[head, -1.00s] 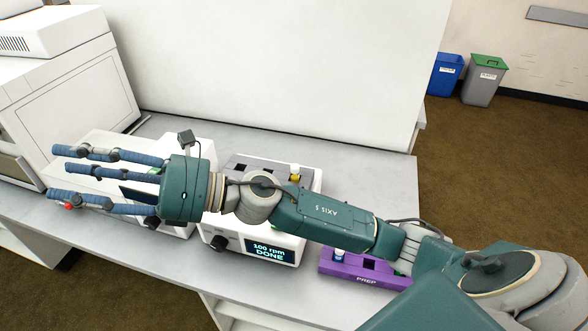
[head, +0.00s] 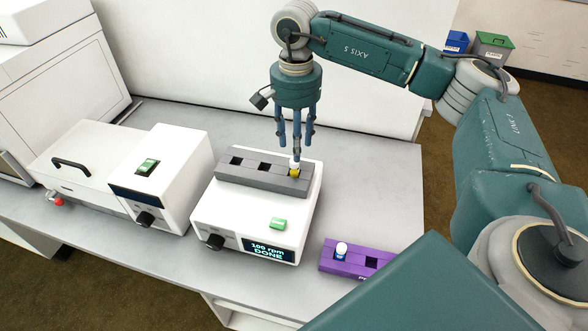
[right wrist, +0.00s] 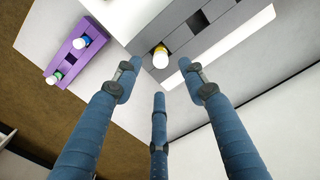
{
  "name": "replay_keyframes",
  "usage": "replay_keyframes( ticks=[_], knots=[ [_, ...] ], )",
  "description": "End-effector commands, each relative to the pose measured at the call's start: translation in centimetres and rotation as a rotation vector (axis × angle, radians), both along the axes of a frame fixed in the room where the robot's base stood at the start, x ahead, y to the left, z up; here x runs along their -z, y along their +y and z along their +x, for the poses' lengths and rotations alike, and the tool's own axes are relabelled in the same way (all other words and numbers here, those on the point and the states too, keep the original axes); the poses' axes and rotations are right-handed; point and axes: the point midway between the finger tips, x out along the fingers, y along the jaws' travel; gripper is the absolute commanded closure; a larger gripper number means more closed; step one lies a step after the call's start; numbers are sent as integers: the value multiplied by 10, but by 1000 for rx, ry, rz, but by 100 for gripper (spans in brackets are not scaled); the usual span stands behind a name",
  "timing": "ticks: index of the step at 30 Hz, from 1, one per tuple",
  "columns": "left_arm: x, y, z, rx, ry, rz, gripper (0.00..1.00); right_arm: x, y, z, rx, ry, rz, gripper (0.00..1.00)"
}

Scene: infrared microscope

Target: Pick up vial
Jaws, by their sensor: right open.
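A vial with a white cap and yellow body (head: 295,170) stands in the right-hand slot of a grey rack (head: 250,175) on top of a white shaker. In the right wrist view the same vial (right wrist: 160,56) shows just beyond my fingertips, between them. My right gripper (head: 296,146) points down, directly above the vial. Its three blue fingers are spread and empty, and in the right wrist view the gripper (right wrist: 160,82) has a clear gap between its fingers. Whether any fingertip touches the cap is hard to tell. My left gripper is not in view.
The shaker (head: 228,222) has a display reading "100 rpm DONE". A purple rack (head: 340,264) at the right holds a white-capped blue vial (head: 341,250); the right wrist view also shows a green one (right wrist: 56,77). Another white instrument (head: 165,195) stands left. The bench behind is clear.

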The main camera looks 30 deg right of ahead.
Motion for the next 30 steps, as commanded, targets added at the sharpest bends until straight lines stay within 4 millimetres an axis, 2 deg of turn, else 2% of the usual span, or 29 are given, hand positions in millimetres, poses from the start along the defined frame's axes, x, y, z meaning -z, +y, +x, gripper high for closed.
replay_keyframes(
  ticks=[3, 8, 13, 18, 26, 30],
  knots=[
    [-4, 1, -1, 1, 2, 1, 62, 14, 0, 0, 0, 0, 1, 58],
    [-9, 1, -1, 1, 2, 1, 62, 24, 1, 0, 0, 0, 1, 58],
    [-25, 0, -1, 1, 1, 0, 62, 48, 3, 0, 0, 2, 2, 58],
    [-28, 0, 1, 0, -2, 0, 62, 69, 4, 1, 1, 0, 4, 58],
    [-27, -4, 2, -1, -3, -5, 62, 73, 4, 1, 0, -2, 3, 58],
    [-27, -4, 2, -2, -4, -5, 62, 73, 4, 1, 0, -3, 4, 86]
  ],
)
